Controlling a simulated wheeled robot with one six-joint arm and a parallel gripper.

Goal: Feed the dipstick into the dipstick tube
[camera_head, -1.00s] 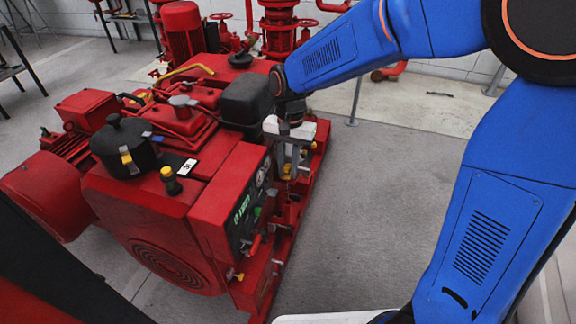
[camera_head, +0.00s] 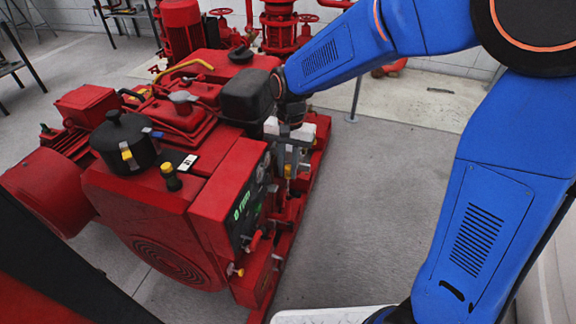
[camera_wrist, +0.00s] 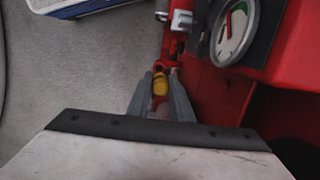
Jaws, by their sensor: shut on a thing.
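My gripper (camera_head: 287,166) is low beside the right flank of the red engine, near its control panel. In the wrist view its two grey fingers (camera_wrist: 160,92) are closed around a yellow piece (camera_wrist: 160,85), which looks like the dipstick's handle. The yellow also shows small below the gripper in the head view. The dipstick's rod is not visible, being hidden behind the handle and fingers. I cannot make out the dipstick tube's mouth, or whether the rod is in it or apart from it.
A round gauge (camera_wrist: 235,32) on the dark panel is close to the right of the fingers. Red engine parts and a pale metal fitting (camera_wrist: 181,20) lie just beyond them.

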